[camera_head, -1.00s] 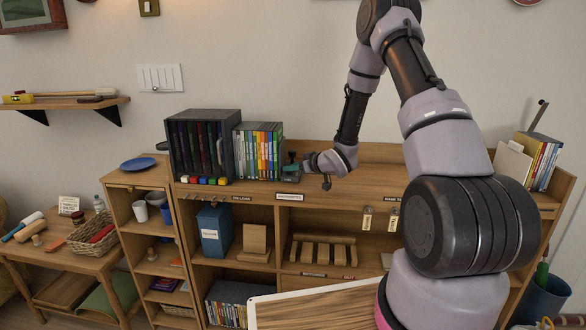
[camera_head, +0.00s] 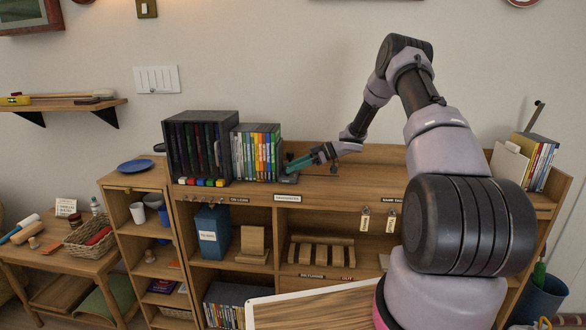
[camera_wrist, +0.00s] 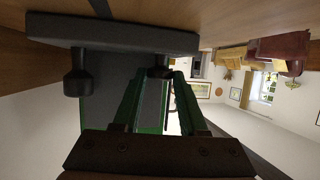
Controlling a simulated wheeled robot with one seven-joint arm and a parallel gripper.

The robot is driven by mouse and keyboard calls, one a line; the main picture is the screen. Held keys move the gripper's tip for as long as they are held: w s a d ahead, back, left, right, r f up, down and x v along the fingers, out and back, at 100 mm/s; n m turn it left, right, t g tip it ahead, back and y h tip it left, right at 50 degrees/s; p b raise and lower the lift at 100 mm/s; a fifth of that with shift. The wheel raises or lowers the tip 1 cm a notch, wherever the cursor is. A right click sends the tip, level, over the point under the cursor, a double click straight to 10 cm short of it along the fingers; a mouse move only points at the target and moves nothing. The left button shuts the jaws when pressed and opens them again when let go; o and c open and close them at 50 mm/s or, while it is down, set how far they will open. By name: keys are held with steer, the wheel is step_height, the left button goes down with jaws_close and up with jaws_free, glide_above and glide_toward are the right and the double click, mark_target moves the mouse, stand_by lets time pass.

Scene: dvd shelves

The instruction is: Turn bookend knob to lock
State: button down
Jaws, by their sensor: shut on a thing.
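The dark bookend (camera_head: 289,179) stands at the right end of the upright DVD row (camera_head: 256,152) on the shelf top, mostly hidden behind my gripper. In the wrist view its dark base bar (camera_wrist: 110,36) carries two dark knobs, a left knob (camera_wrist: 78,82) standing free and a right knob (camera_wrist: 160,71). My gripper (camera_head: 291,166), with green fingers, reaches in from the right, low over the shelf. In the wrist view my gripper (camera_wrist: 162,75) is shut on the right knob, one finger on each side. The knob's turn angle cannot be told.
A black DVD case box (camera_head: 200,148) stands left of the row, with small coloured blocks at its front. The shelf top (camera_head: 350,185) right of the bookend is mostly clear. More cases and books (camera_head: 530,160) stand at the far right.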

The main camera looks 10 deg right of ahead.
steer(key=n+g, duration=0.2)
steer(key=g, duration=0.1)
steer(key=w+n+g, duration=0.1)
steer(key=n+g, duration=0.1)
steer(key=n, duration=0.1)
steer(key=shift+w+a+g, duration=0.1)
steer(key=shift+g, duration=0.3)
steer(key=shift+h, duration=0.3)
steer(key=shift+c, duration=2.3)
jaws_free()
steer(key=shift+r, duration=0.1)
